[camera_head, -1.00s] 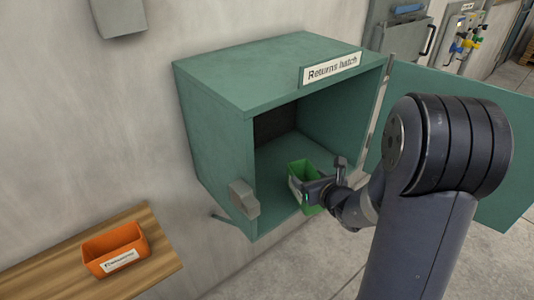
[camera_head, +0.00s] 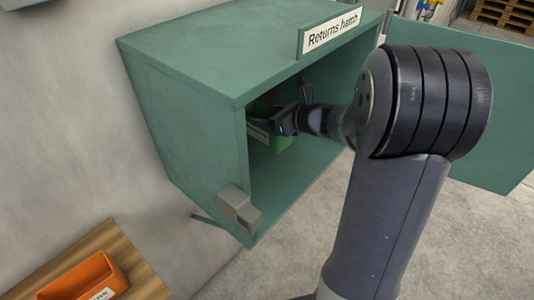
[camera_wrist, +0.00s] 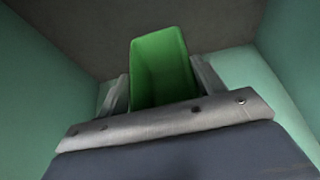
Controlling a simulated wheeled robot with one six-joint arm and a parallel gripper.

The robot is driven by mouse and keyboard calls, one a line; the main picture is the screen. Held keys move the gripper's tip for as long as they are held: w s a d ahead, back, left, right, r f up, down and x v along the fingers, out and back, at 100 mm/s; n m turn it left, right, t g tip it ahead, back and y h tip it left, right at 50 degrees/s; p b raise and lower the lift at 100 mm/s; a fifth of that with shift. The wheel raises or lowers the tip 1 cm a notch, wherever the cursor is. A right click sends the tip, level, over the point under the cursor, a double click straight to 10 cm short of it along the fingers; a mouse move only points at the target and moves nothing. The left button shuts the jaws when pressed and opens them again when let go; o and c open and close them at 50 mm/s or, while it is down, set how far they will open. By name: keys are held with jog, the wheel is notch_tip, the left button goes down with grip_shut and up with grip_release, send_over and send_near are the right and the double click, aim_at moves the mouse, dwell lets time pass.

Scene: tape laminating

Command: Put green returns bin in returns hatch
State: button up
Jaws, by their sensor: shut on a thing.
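The green returns bin (camera_head: 274,143) is inside the returns hatch, partly hidden behind the hatch's left wall and my gripper. The hatch (camera_head: 180,100) is a teal box on the wall with a "Returns hatch" sign (camera_head: 333,31) and its door (camera_head: 490,110) open to the right. My gripper (camera_head: 272,124) reaches through the opening and is shut on the bin. In the wrist view the bin (camera_wrist: 160,70) sits between the two fingers, with teal hatch walls at both sides and a dark back beyond. I cannot tell whether the bin touches the hatch floor.
An orange bin (camera_head: 85,280) with a white label stands on a wooden shelf (camera_head: 135,262) at the lower left. A grey latch block (camera_head: 239,207) sticks out at the hatch's front left edge. Concrete floor lies below on the right.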

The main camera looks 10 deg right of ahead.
aim_at(286, 142)
notch_tip(286, 142, down, 8)
jog(key=shift+f+b, duration=0.2)
jog(key=shift+b, duration=0.1)
jog(key=shift+f, duration=0.1)
jog(key=shift+f, duration=0.15)
jog(key=o, duration=1.3)
jog(key=shift+r, duration=0.2)
jog(key=shift+s+d+r, duration=0.1)
jog(key=shift+r, duration=0.05)
jog(key=v, duration=1.1)
jog(key=shift+s+d+r, duration=0.15)
jog(key=shift+s, duration=0.15)
